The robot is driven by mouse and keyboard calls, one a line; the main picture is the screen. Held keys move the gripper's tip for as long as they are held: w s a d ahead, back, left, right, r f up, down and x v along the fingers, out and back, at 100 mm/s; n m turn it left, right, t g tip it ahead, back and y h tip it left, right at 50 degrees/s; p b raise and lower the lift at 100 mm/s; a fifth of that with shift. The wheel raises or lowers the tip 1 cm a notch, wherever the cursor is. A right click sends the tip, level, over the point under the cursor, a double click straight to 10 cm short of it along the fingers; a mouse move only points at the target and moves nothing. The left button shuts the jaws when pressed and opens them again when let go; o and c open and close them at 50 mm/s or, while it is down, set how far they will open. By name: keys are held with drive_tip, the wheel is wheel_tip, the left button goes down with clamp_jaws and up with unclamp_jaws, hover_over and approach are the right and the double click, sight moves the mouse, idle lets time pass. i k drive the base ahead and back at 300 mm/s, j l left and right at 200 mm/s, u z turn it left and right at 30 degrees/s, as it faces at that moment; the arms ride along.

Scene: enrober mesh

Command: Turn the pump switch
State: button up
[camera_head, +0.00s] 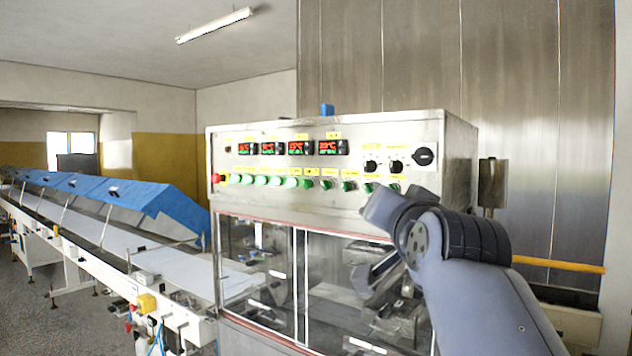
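The enrober's control panel (270,147) faces me in the middle of the head view. A row of green buttons (276,181) runs along its lower part, with small dark, green-ringed switches (347,186) to their right. Two black knobs (371,165) and a larger black rotary switch (424,156) sit at the upper right. The yellow labels are too small to read, so I cannot tell which is the pump switch. My arm's front end (385,207) is just below the right-hand switches and overlaps the panel's lower edge.
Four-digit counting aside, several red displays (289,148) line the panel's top. A red stop button (215,178) is at its left end. Clear windows (262,270) are below. A conveyor (110,245) with blue covers extends left. A steel wall (540,130) stands behind.

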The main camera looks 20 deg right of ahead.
sight(291, 182)
drive_tip(key=i+j+z, duration=0.75)
drive_tip(key=j, duration=0.2)
drive_tip(key=i+j+z, duration=0.1)
drive_tip(key=j+z, duration=0.15)
drive_tip(key=j, duration=0.15)
drive_tip(key=i+j+z, duration=0.1)
drive_tip(key=j+z, duration=0.15)
drive_tip(key=j, duration=0.15)
drive_tip(key=i+j, duration=0.1)
drive_tip(key=j, duration=0.25)
drive_tip(key=i+j, duration=0.1)
drive_tip(key=j, duration=0.6)
drive_tip(key=i, duration=0.05)
